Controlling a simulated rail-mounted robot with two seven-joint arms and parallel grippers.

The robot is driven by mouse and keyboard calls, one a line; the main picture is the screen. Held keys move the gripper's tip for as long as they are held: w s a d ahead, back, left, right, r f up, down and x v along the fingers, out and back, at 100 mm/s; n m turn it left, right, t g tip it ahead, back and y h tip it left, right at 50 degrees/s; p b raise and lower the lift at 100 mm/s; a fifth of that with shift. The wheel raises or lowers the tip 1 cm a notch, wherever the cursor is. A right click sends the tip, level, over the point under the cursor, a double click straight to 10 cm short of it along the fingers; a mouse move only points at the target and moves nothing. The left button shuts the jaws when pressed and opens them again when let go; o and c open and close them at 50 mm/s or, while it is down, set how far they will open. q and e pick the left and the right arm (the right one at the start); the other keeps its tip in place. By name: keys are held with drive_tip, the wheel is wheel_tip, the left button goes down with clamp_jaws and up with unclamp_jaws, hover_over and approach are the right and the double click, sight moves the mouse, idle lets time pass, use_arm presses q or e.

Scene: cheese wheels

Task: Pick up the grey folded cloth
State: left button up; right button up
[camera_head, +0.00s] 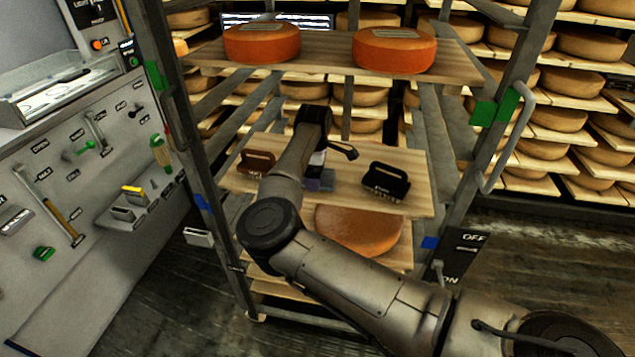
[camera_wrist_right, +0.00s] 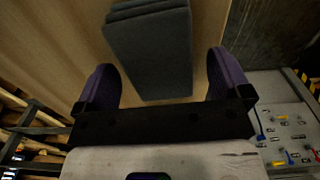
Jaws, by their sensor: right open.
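The grey folded cloth (camera_wrist_right: 152,48) lies on a wooden shelf board in the right wrist view, its layers stacked. Its near end reaches between the two purple fingers of my right gripper (camera_wrist_right: 160,68). The fingers are apart, with a gap on each side of the cloth. In the head view my right gripper (camera_head: 315,178) is over the middle shelf, partly hidden by its own wrist. A small part of the grey cloth (camera_head: 328,182) shows beside it. My left gripper is not in view.
On the middle shelf (camera_head: 405,206), a reddish-brown brush-like object (camera_head: 257,161) lies left of the gripper and a black one (camera_head: 386,181) right. Two orange cheese wheels (camera_head: 262,45) (camera_head: 394,52) sit on the board above. Another wheel (camera_head: 358,228) sits below. Metal rack posts stand at both sides.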

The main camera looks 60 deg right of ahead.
drive_tip(key=shift+c, duration=0.4)
drive_tip(key=shift+c, duration=0.7)
drive_tip(key=c, duration=0.8)
drive_tip(key=shift+r, duration=0.3)
wheel_tip(320, 180, up, 3)
drive_tip(key=shift+p, duration=1)
drive_tip(key=s+a+p, duration=0.1)
drive_tip(key=s+a, duration=0.2)
drive_tip(key=a, duration=0.5)
drive_tip(key=s+a+p, duration=0.1)
drive_tip(key=s+a, duration=0.2)
drive_tip(key=a, duration=0.5)
drive_tip(key=shift+a, duration=0.4)
